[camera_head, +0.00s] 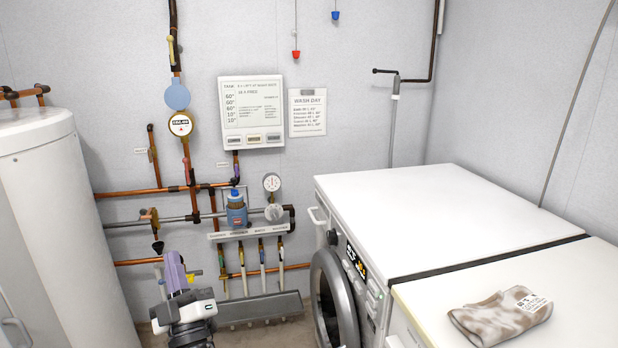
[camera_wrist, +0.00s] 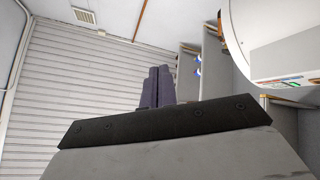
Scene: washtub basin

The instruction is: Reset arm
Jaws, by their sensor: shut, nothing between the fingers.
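My gripper (camera_head: 176,272) shows at the lower left of the middle in the head view, in front of the pipework, with purple fingers pointing up. In the wrist view its purple fingers (camera_wrist: 157,87) stand close together in the middle. It is shut and nothing is held between the fingers. My arm's white and black links show just below it in the head view.
A white tank (camera_head: 60,220) stands at the left. Copper pipes (camera_head: 140,192) and gauges line the back wall. A white washer (camera_head: 430,220) with an open round door (camera_head: 328,300) stands right. A folded brown-and-white cloth (camera_head: 490,318) lies on the front-right top.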

